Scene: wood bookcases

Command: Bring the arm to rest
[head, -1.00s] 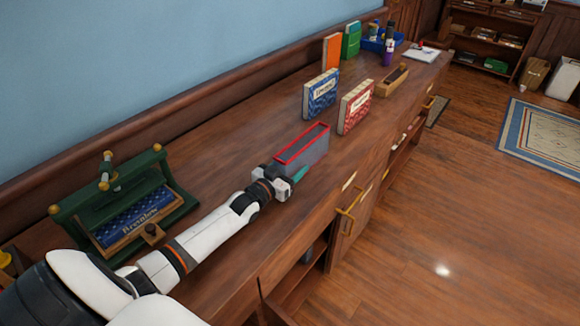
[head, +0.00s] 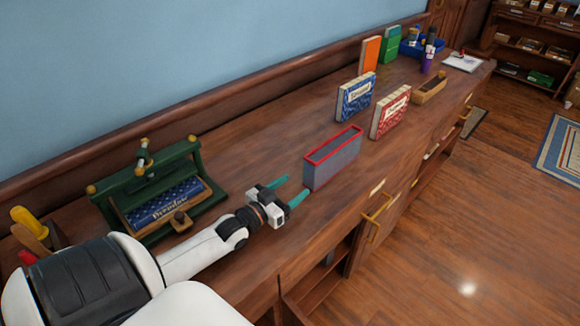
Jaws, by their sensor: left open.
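My left arm comes in from the lower left over the wooden counter (head: 250,165). My left gripper (head: 291,188) is open, its two teal fingers apart with nothing between them. The fingertips point at the near-left end of a grey box with a red rim (head: 333,160), with a small gap visible. The box stands upright on the counter. My right gripper is not in view.
A green press holding a blue book (head: 165,202) stands left of my gripper.

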